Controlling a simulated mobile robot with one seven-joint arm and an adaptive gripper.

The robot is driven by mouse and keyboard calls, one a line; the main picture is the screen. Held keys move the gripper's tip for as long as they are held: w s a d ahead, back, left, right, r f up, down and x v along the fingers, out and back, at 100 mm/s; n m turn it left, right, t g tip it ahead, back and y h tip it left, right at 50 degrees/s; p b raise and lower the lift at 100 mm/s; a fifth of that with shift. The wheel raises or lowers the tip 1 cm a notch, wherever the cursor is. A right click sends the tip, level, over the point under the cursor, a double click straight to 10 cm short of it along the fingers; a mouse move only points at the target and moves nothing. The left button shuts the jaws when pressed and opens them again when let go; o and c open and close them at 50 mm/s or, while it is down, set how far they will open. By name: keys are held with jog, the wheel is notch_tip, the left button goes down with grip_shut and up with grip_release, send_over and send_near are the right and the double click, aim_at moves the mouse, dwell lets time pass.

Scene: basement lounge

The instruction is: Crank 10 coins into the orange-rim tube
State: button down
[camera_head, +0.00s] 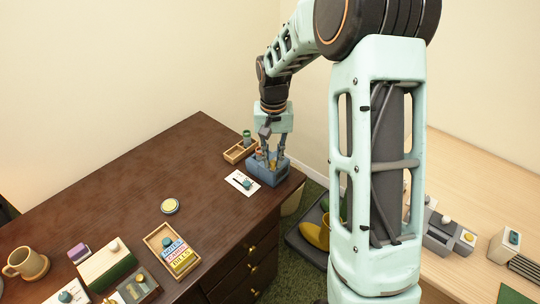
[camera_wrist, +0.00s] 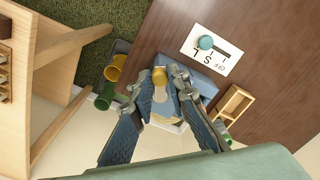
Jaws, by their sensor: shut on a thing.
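A blue-grey coin device (camera_head: 266,175) stands at the far right corner of the dark desk. My gripper (camera_head: 272,152) reaches down over it. In the wrist view, my gripper (camera_wrist: 158,82) has its fingers on both sides of a yellow-topped crank knob (camera_wrist: 159,74) and is shut on it. The device's blue body (camera_wrist: 203,86) shows behind the right finger. A small orange-toned piece (camera_head: 259,154) shows at the device's top left in the head view; I cannot tell whether it is the orange-rim tube. No coins can be made out, and the fingers hide part of the device.
A wooden tray (camera_head: 236,156) with a green tube (camera_head: 247,137) stands behind the device. A white card with a teal knob (camera_head: 244,183) lies in front. A yellow boot (camera_head: 315,235) stands on a dark floor tray. The desk's middle is mostly clear.

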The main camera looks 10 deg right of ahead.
jog(key=w+d+n+p, duration=0.1)
jog(key=d+n+p, duration=0.1)
jog(key=n, duration=0.6)
jog(key=w+d+n+p, duration=0.2)
jog(key=n+p, duration=0.2)
jog(key=n, duration=0.4)
jog(key=w+d+n+p, duration=0.1)
jog(key=d+n+p, duration=0.1)
jog(key=n, duration=0.5)
jog(key=shift+w+d+r+n+p, duration=0.15)
jog(key=shift+d+n+p, duration=0.2)
jog(key=shift+p, duration=0.5)
jog(key=shift+w+a+n+p, duration=0.2)
jog(key=shift+w+n+p, duration=0.2)
jog(key=shift+n, duration=0.75)
jog(key=shift+w+a+n+p, duration=0.15)
jog(key=shift+w+n+p, duration=0.2)
jog(key=shift+n, duration=0.8)
jog(key=shift+w+a+n+p, duration=0.25)
jog(key=shift+w+n, duration=0.2)
jog(key=shift+n, duration=0.7)
jog(key=c, duration=1.8)
grip_release()
jog(key=shift+c, duration=0.2)
